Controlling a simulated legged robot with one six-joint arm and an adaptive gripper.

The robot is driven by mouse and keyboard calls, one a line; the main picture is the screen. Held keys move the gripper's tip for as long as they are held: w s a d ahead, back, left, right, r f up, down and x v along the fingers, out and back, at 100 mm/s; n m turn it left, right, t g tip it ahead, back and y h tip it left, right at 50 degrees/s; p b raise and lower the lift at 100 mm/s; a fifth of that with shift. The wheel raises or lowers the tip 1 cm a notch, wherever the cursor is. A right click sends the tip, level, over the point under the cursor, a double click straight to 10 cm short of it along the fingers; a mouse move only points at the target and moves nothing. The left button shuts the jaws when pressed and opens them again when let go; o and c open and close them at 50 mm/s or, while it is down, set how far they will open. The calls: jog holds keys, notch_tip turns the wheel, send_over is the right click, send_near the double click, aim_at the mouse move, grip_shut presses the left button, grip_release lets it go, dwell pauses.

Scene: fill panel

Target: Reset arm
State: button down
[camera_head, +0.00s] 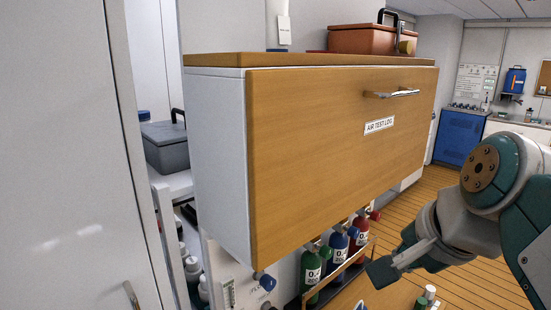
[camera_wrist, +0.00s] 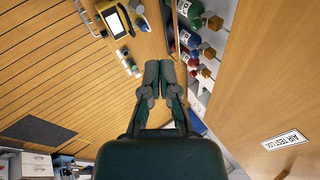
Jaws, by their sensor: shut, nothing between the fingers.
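My arm comes in from the right edge in the head view, with my gripper (camera_head: 382,270) low, in front of the bottle rack and below the wooden cabinet front. In the wrist view my gripper (camera_wrist: 158,72) points up the picture with its two fingers together. It is shut and empty, and touches nothing that I can see.
The wooden cabinet (camera_head: 335,140) labelled "AIR TEST LOG" juts out close by. Green, blue and red bottles (camera_head: 311,268) stand in a rack beneath it. A yellow device (camera_wrist: 116,20) lies on a wooden surface. Open plank floor (camera_head: 470,270) lies to the right.

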jog(key=s+f+n+h, duration=0.1)
jog(key=s+f+n, duration=0.1)
jog(key=f+n, duration=0.3)
jog(key=s+f+n+h, duration=0.1)
jog(key=s+f+n, duration=0.2)
jog(key=f+n, duration=0.3)
notch_tip(320, 180, down, 6)
jog(key=shift+s+a+r+n, duration=0.1)
jog(key=shift+s+a+n, duration=0.2)
jog(key=shift+s+a, duration=0.1)
